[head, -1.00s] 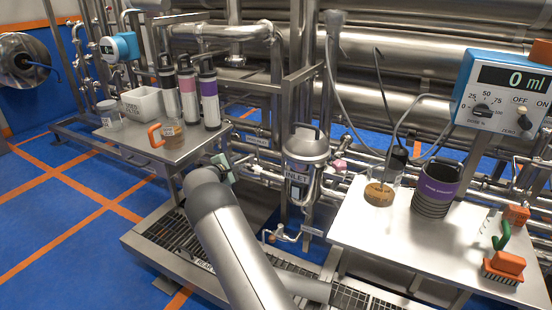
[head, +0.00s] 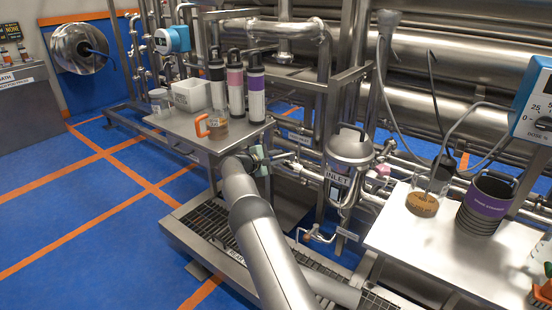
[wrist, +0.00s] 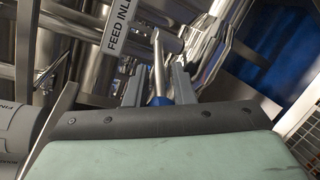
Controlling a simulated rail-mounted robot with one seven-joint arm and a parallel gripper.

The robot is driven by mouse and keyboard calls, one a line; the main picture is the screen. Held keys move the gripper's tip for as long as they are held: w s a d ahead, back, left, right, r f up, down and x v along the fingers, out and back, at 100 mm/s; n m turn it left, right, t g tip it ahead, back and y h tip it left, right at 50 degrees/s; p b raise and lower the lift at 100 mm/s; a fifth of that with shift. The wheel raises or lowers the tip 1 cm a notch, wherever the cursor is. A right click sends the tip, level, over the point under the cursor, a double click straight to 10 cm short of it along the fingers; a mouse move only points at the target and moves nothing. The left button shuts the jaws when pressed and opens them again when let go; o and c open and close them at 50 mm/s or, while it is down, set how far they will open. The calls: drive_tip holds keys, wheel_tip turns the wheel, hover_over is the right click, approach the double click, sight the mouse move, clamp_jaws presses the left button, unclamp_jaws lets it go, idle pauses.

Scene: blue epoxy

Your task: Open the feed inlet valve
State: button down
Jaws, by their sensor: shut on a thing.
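The feed inlet valve shows in the wrist view as a blue handle (wrist: 160,101) on a thin metal stem, beside a white "FEED INL..." label (wrist: 117,27). My gripper (wrist: 158,84) has its two grey fingers on either side of this handle and is shut on it. In the head view my gripper (head: 268,158) is at the pipework just right of the left table, partly hidden by my own wrist. The valve body is mostly hidden there.
A steel vessel marked "INLET" (head: 349,150) stands right of my gripper. The left table (head: 190,130) carries bottles, a white tub and an orange-handled jug. The right table (head: 410,235) holds a beaker and a dark purple-banded container. A grated platform (head: 225,232) lies below.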

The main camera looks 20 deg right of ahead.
drive_tip(key=c, duration=1.5)
unclamp_jaws()
drive_tip(key=shift+p+v, duration=0.4)
drive_tip(key=shift+v, duration=3.4)
